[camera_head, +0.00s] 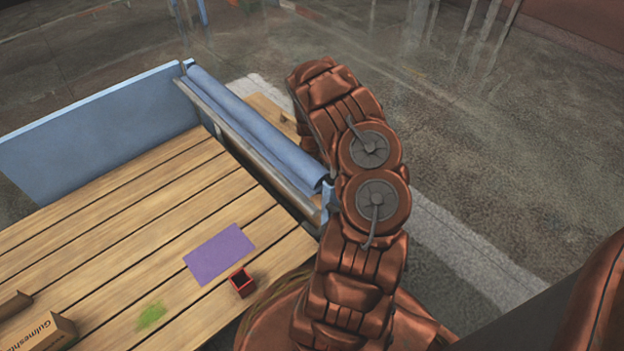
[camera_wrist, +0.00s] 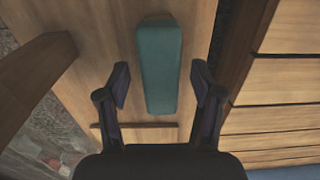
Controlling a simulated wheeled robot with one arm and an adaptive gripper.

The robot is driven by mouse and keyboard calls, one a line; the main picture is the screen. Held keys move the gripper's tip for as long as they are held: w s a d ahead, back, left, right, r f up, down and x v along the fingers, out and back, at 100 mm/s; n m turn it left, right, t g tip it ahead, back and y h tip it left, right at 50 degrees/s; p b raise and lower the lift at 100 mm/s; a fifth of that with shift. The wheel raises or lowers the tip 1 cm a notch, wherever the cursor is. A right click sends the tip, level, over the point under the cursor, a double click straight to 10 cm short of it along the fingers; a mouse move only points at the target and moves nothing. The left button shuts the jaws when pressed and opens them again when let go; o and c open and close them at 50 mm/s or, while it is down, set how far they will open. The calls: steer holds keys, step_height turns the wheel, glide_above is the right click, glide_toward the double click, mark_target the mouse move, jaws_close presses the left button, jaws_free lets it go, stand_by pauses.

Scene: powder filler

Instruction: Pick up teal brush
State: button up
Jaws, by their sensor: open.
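The teal brush (camera_wrist: 159,62) shows in the wrist view as a long teal block lying lengthwise on a wooden surface (camera_wrist: 105,50). My gripper (camera_wrist: 160,88) is open, with its two dark fingers on either side of the brush's lower half in the picture. A gap shows between each finger and the brush. How far the fingertips are above the surface I cannot tell. In the head view the brush and my gripper are hidden; my copper-coloured arm reaches over the right side of the table.
In the head view, a plank table (camera_head: 120,230) bears a purple mat (camera_head: 219,254), a small red box (camera_head: 242,283), a green powder patch (camera_head: 151,316) and a cardboard box (camera_head: 45,332). A blue roll (camera_head: 255,125) lies along its edge. A wooden beam (camera_wrist: 35,75) is close by in the wrist view.

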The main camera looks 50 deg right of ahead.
mark_target(312, 171)
steer(key=shift+f, duration=0.25)
steer(key=shift+c, duration=0.3)
jaws_close()
steer(key=shift+r, duration=0.1)
step_height(312, 171, up, 10)
steer(key=p, duration=0.4)
